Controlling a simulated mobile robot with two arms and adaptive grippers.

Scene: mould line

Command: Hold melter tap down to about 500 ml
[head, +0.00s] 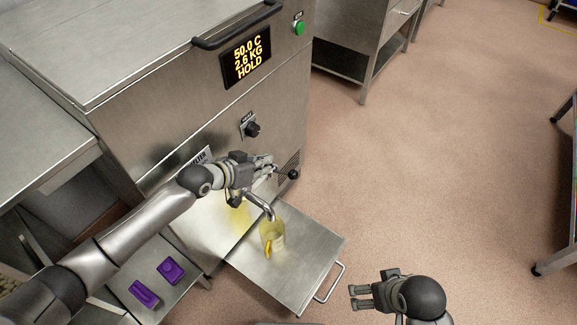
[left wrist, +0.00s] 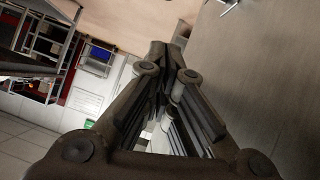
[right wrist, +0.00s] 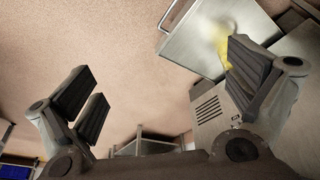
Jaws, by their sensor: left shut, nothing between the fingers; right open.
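The steel melter (head: 200,110) has a display (head: 246,56) reading 50.0 C, 2.6 KG, HOLD. Its curved spout (head: 262,204) points down over a clear jug with a yellow handle (head: 268,247), which stands on the pull-out shelf (head: 292,283). How full the jug is I cannot tell. The tap's black ball knob (head: 293,174) is at the right of the spout. My left gripper (head: 270,167) is shut and empty, just left of the knob; whether it touches the tap I cannot tell. In the left wrist view its fingers (left wrist: 165,75) meet. My right gripper (head: 356,297) is open and empty, right of the shelf.
Purple moulds (head: 171,270) lie on a lower steel surface at the left. The shelf's handle (head: 331,283) sticks out at its right edge. A steel table (head: 365,45) stands behind the melter. The floor (head: 440,150) at the right is clear.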

